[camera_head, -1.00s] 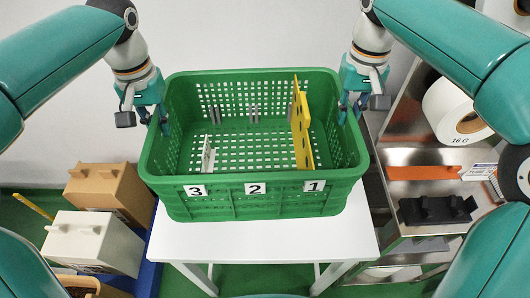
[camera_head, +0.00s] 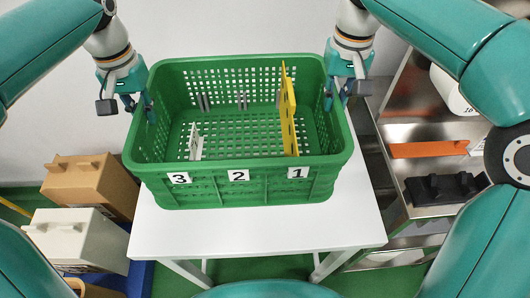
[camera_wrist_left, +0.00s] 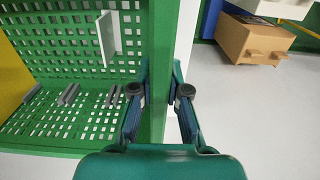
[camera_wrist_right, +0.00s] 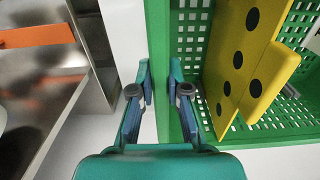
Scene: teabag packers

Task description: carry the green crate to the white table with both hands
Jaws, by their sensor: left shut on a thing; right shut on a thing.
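The green crate (camera_head: 235,190) with labels 3, 2 and 1 on its front wall is over the white table (camera_head: 270,232); whether it touches the top cannot be told. My left gripper (camera_head: 150,112) is shut on the crate's left rim, with a finger on each side of the wall in the left wrist view (camera_wrist_left: 158,90). My right gripper (camera_head: 330,98) is shut on the right rim, also seen in the right wrist view (camera_wrist_right: 163,88). Inside the crate stand a yellow divider (camera_head: 288,110), a small white divider (camera_head: 196,142) and several grey clips.
A steel shelf (camera_head: 405,215) stands close to the table's right, with an orange bar (camera_head: 428,149) and a black block (camera_head: 440,188). At left are a tan box (camera_head: 88,185) and a white box (camera_head: 72,240). The table's front and front right are bare.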

